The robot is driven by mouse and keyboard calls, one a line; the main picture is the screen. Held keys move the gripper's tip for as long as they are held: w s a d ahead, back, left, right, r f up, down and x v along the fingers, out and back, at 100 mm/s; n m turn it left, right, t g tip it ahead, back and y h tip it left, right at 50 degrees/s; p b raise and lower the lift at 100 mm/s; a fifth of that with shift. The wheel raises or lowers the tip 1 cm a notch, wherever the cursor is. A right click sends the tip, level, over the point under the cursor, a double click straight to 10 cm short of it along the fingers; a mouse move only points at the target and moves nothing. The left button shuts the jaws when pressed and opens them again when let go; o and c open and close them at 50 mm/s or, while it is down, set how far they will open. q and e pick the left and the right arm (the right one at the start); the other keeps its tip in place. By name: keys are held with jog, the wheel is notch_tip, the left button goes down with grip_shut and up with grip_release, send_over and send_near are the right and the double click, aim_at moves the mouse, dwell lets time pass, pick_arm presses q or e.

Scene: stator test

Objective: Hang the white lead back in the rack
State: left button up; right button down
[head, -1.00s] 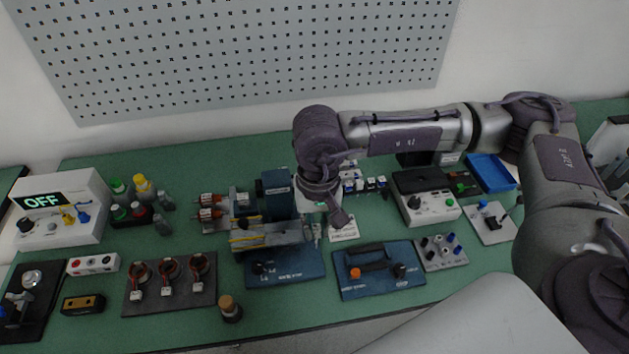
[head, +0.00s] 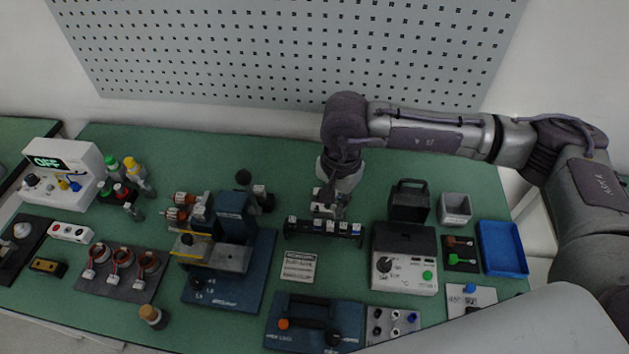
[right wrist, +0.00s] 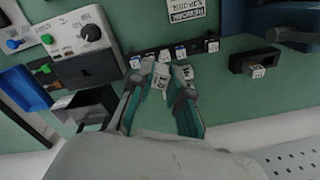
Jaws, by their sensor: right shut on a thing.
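The rack (head: 296,231) is a dark bar with several white-labelled leads in a row, right of the blue machine. My right gripper (head: 329,207) is at the rear side of the rack, pointing down. It is shut on a small white piece, which I take to be the white lead (right wrist: 160,78), between the fingers in the right wrist view. The rack's row of white and blue tops (right wrist: 180,51) lies just beyond the fingertips there. Whether the lead touches the rack I cannot tell. My left gripper is not in view.
A blue machine (head: 232,235) stands left of the rack and a grey control box (head: 404,272) right of it. A black open bin (head: 408,204), a grey bin (head: 455,209) and a blue tray (head: 503,249) are farther right. A white label card (head: 298,266) lies in front.

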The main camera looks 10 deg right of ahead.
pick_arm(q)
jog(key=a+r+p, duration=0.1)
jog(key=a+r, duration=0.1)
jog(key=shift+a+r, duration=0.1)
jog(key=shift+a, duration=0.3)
pick_arm(e)
jog(key=w+a+f+m, duration=0.5)
jog(key=f+m, duration=0.2)
jog(key=m, duration=0.5)
jog(key=shift+w+a+f, duration=0.15)
jog(key=shift+a+f, duration=0.05)
jog(key=shift+f, duration=0.05)
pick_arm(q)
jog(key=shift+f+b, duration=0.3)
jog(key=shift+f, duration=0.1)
pick_arm(e)
jog(key=shift+f, duration=0.15)
pick_arm(q)
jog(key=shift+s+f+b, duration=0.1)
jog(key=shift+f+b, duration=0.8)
jog(key=shift+b, duration=0.05)
pick_arm(e)
jog(key=shift+f, duration=0.55)
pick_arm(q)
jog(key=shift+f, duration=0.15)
pick_arm(e)
jog(key=shift+f, duration=0.1)
